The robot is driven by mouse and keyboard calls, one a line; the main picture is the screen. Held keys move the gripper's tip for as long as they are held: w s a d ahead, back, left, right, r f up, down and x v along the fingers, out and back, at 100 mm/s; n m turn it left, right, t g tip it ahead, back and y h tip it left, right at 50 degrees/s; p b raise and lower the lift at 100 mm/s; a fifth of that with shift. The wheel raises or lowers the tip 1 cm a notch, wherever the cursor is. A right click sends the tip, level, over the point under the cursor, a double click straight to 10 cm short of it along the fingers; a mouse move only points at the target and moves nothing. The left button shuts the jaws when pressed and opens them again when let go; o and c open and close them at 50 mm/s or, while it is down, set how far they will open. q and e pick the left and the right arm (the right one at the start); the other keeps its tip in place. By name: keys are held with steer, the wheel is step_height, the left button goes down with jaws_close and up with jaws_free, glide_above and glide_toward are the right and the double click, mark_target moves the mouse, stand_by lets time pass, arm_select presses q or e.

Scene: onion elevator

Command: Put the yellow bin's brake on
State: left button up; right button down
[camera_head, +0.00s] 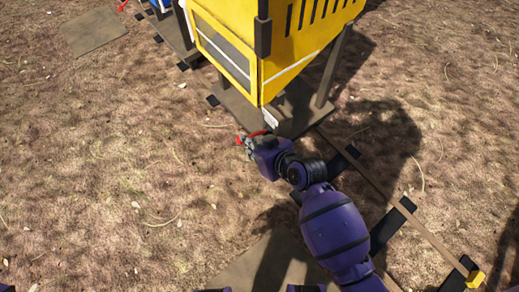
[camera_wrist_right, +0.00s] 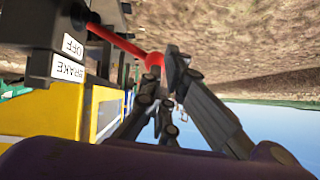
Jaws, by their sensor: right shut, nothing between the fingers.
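The yellow bin (camera_head: 290,50) stands on dark legs at the top of the head view; its yellow side also shows in the right wrist view (camera_wrist_right: 45,112), which is turned over. A red brake lever (camera_wrist_right: 115,38) ends in a round red knob and comes out of a black housing (camera_wrist_right: 40,66) beside OFF and BRAKE labels. The lever shows small in the head view (camera_head: 256,134). My right gripper (camera_head: 244,142) is shut and empty beside the lever; its dark fingers (camera_wrist_right: 165,88) are close to the knob. I cannot tell whether they touch it.
A blue bin (camera_head: 160,4) stands at the top left, near a flat brown board (camera_head: 93,32). A rail with black crosspieces (camera_head: 407,206) runs to the lower right, ending near a small yellow block (camera_head: 475,279). Dry open ground lies to the left.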

arm_select(q)
steer(key=shift+s+f, duration=0.15)
steer(key=shift+f, duration=0.2)
arm_select(e)
steer(key=shift+w+a+f, duration=0.35)
steer(key=shift+w+f, duration=0.05)
steer(key=shift+w, duration=0.1)
steer(key=shift+s, duration=0.1)
arm_select(q)
steer(key=shift+r, duration=0.2)
arm_select(e)
steer(key=shift+s+a+f, duration=0.1)
steer(key=shift+a+f, duration=0.1)
steer(key=shift+f, duration=0.1)
